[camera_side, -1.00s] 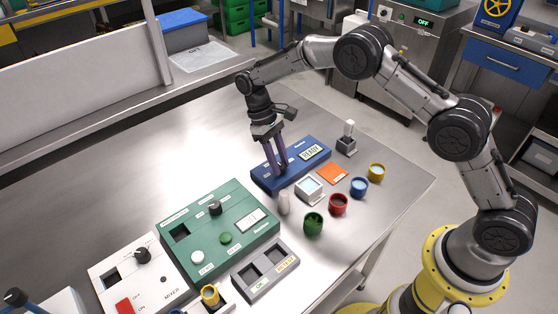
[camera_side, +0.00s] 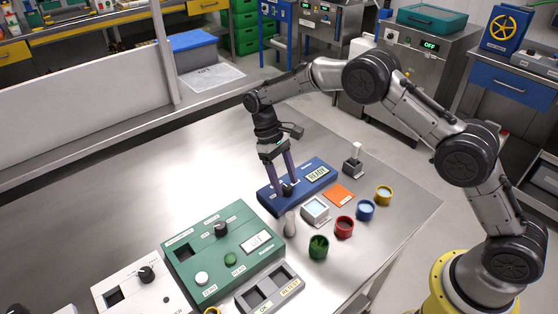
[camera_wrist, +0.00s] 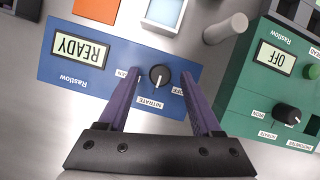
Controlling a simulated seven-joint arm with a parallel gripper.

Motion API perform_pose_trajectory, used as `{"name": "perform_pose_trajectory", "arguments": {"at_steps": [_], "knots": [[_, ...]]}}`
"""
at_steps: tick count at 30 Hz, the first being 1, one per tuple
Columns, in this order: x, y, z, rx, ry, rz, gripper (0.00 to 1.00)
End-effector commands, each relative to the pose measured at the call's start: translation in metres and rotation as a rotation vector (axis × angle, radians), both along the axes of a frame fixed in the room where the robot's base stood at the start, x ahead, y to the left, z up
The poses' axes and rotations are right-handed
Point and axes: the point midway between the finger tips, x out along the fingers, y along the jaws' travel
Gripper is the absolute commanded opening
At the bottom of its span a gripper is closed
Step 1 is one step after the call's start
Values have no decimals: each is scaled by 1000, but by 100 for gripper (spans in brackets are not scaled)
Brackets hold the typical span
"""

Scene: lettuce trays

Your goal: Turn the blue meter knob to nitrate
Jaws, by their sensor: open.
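The blue meter (camera_side: 277,203) lies on the steel table. In the wrist view the meter (camera_wrist: 55,48) appears upside down, with a display reading READY (camera_wrist: 80,50). Its round black knob (camera_wrist: 158,75) has a small white mark. A NITRATE label (camera_wrist: 150,102) is below the knob in the picture, an OFF label (camera_wrist: 177,91) is to its lower right, and a third label to its left is partly hidden by a finger. My gripper (camera_wrist: 158,80) is open, with its purple fingers on either side of the knob. In the side view my gripper (camera_side: 288,186) points down over the meter.
A green meter (camera_side: 215,262) reading OFF in the wrist view (camera_wrist: 275,58) stands beside it. A small white cylinder (camera_side: 290,224), a white-topped block (camera_side: 316,209), an orange card (camera_side: 338,194) and several coloured cups stand close by. The table behind is clear.

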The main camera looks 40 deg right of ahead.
Motion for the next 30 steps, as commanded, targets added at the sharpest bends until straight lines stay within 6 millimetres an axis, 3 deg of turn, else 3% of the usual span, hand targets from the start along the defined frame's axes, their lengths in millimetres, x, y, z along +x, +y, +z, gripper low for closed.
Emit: {"name": "perform_pose_trajectory", "arguments": {"at_steps": [16, 21, 30], "knots": [[42, 5, 99, 1, -5, -1, 66], [48, 6, 114, 1, -4, -1, 66], [50, 6, 121, 0, -2, 0, 66]]}}
